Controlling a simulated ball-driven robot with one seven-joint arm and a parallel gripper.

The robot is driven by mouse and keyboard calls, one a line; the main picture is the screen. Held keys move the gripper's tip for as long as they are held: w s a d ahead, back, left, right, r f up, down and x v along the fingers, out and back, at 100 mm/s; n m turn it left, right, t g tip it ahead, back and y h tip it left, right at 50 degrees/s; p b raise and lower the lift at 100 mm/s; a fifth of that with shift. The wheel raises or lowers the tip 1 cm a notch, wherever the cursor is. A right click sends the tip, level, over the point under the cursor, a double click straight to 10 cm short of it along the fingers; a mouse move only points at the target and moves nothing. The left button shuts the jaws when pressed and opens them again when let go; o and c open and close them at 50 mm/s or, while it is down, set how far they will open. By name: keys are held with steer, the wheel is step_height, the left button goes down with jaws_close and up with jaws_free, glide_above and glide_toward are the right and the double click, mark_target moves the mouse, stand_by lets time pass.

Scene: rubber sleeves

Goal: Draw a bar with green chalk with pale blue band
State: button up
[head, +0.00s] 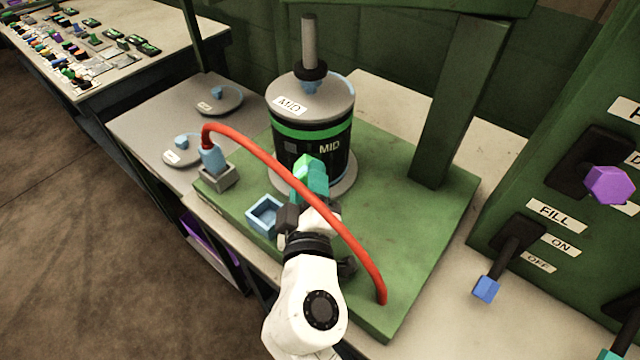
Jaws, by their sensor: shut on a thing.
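My gripper (308,207) is shut on a green and teal piece (306,171), held up against the view of the black drum's lower front. The piece looks like the green chalk, but I cannot make out a pale blue band on it. I cannot tell whether it touches the drum. The drum (338,167) is upright, labelled MID, with a green stripe around its upper part and a grey lid with a post. My wrist and fingers hide part of the piece.
A red hose (262,153) arches across my arm from a blue fitting to the green board (425,215). A small blue open box (265,215) stands left of my gripper. Grey discs (219,103) lie at left. A lever panel (540,190) is at right.

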steer(key=shift+a, duration=0.7)
steer(key=shift+s+d+b, duration=0.2)
steer(key=shift+s+b, duration=0.15)
steer(key=shift+s, duration=2.65)
steer(key=shift+s, duration=1.5)
steer(key=shift+w, duration=0.1)
steer(key=shift+w+a+b, duration=0.15)
steer(key=shift+w+b, duration=0.35)
steer(key=shift+w, duration=2.8)
